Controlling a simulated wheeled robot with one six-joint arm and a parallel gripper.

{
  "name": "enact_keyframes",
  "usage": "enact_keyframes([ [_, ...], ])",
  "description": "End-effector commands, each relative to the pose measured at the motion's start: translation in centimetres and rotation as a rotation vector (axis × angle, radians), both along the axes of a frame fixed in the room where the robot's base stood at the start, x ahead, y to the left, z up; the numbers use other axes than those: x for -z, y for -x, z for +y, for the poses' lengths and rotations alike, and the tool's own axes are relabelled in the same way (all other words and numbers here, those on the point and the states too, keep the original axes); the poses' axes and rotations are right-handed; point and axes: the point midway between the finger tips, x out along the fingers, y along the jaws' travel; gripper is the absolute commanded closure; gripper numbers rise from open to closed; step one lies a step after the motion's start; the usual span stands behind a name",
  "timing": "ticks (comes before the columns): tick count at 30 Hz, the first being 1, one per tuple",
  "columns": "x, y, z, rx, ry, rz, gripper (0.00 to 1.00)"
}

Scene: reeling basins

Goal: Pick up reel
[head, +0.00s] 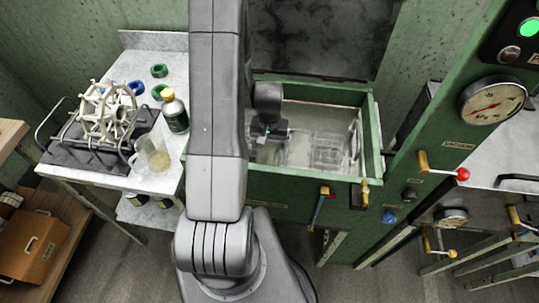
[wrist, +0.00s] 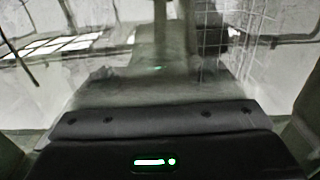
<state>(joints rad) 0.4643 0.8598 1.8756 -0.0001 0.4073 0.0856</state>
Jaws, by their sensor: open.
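A pale spoked reel (head: 108,112) stands in a dark frame on a dark mat on the steel side table at the left in the head view. My gripper (head: 272,135) is open, over the green-walled basin in the middle, well to the right of the reel. I see nothing held in it, though its fingertips are small and hard to make out. In the wrist view the dark gripper housing fills the bottom, with the blurred basin interior beyond. The reel does not show there.
The basin (head: 258,188) holds liquid and a clear gridded rack (head: 328,150). A glass beaker (head: 153,157), a dark bottle (head: 175,115) and green rings (head: 159,71) share the side table (head: 150,184). A green panel with a gauge (head: 492,103) and levers (head: 445,171) stands right.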

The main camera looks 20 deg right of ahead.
Motion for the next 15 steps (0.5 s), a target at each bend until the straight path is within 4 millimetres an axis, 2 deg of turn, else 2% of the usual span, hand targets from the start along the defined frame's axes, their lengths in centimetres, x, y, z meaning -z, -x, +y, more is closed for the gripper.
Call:
enact_keyframes([
  [6,1.4,0.0,0.0,0.0,0.001,-0.001,0.15],
  [14,1.6,0.0,0.0,0.0,0.001,-0.001,0.15],
  [15,1.6,0.0,0.0,0.0,0.001,-0.001,0.22],
])
